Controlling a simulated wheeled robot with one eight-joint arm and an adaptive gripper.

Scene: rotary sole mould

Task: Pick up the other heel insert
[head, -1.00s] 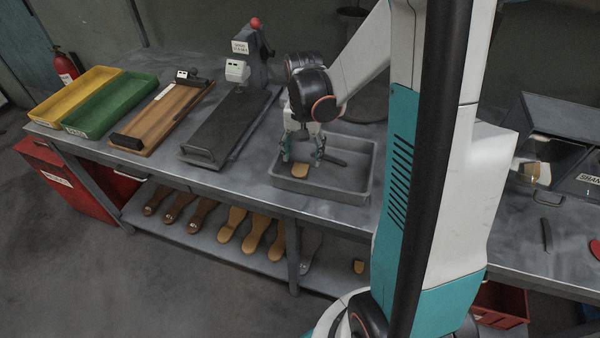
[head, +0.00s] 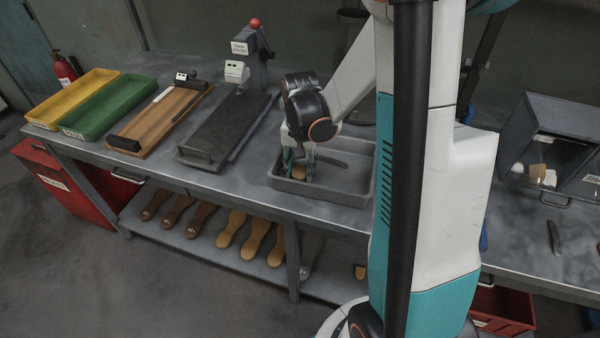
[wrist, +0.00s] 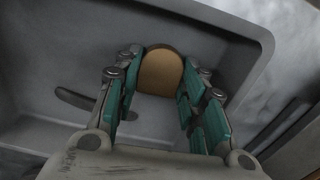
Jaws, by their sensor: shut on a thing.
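The heel insert (wrist: 160,72) is a small tan piece with one rounded end, lying in the grey tray (wrist: 262,40) in the wrist view. My gripper (wrist: 157,92) is shut on it, with a teal finger pad on each side. In the head view my gripper (head: 299,170) reaches down into the grey tray (head: 345,194), and the heel insert (head: 299,172) shows partly between the fingers. I cannot tell whether it touches the tray floor.
A dark curved strip (wrist: 78,100) lies in the tray beside the gripper. A dark press plate (head: 225,128), a wooden board (head: 165,115), a green tray (head: 110,105) and a yellow tray (head: 75,95) stand to the left. Shoe-shaped pieces (head: 255,238) lie on the lower shelf.

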